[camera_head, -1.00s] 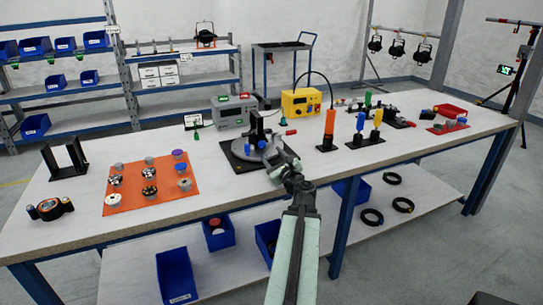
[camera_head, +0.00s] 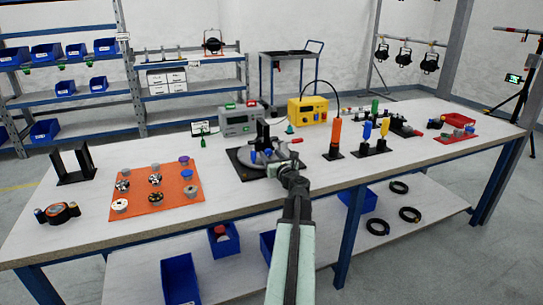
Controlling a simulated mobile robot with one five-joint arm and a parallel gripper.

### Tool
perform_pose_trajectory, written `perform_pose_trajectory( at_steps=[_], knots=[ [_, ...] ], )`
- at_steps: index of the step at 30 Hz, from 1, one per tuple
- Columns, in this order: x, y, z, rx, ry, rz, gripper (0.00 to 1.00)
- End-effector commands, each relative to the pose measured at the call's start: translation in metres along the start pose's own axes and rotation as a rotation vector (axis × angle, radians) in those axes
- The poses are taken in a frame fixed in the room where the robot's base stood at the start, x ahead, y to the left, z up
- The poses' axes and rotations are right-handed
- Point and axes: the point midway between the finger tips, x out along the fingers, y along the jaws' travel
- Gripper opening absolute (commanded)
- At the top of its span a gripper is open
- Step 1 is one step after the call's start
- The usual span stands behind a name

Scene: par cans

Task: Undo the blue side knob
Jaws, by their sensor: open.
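A round grey fixture (camera_head: 251,170) sits on a black base plate (camera_head: 233,154) in the middle of the bench, with a black upright on it. Small blue parts (camera_head: 268,155) show on the fixture; which of them is the side knob I cannot tell at this size. My gripper (camera_head: 284,167) is at the fixture's right front side, close to the blue parts. Its fingers are small and partly merge with the fixture, so contact cannot be made out. A red-tipped part (camera_head: 296,140) sticks out behind my gripper.
An orange mat (camera_head: 150,205) with several knobs lies to the left. An orange-handled tool (camera_head: 336,135) and blue and yellow handled tools (camera_head: 367,132) stand close on the right. A yellow box (camera_head: 308,110) and a grey instrument (camera_head: 240,120) stand behind.

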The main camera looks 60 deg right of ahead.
Motion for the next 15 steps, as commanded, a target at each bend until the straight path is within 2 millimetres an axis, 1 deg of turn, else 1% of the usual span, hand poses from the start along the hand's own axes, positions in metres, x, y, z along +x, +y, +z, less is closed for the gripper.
perform_pose_trajectory(
  at_steps=[1, 7, 8, 9, 11, 12, 13, 15],
  knots=[
    [0.0035, -0.0003, 0.0, 0.0, 0.0, 0.0, 0.5],
    [0.0027, 0.0002, 0.0, 0.0, 0.0, 0.0, 0.5],
    [0.0027, 0.0001, 0.0, 0.0, 0.0, 0.0, 0.42],
    [0.0026, 0.0002, 0.0, 0.0, 0.0, 0.0, 0.31],
    [0.0026, 0.0001, 0.0, 0.0, 0.0, 0.0, 0.14],
    [0.0025, 0.0, 0.0, -0.001, 0.0, -0.001, 0.03],
    [0.0025, 0.0, 0.0, -0.001, 0.0, -0.001, 0.0],
    [0.0025, -0.0001, 0.0, -0.001, 0.0, -0.001, 0.0]
  ],
)
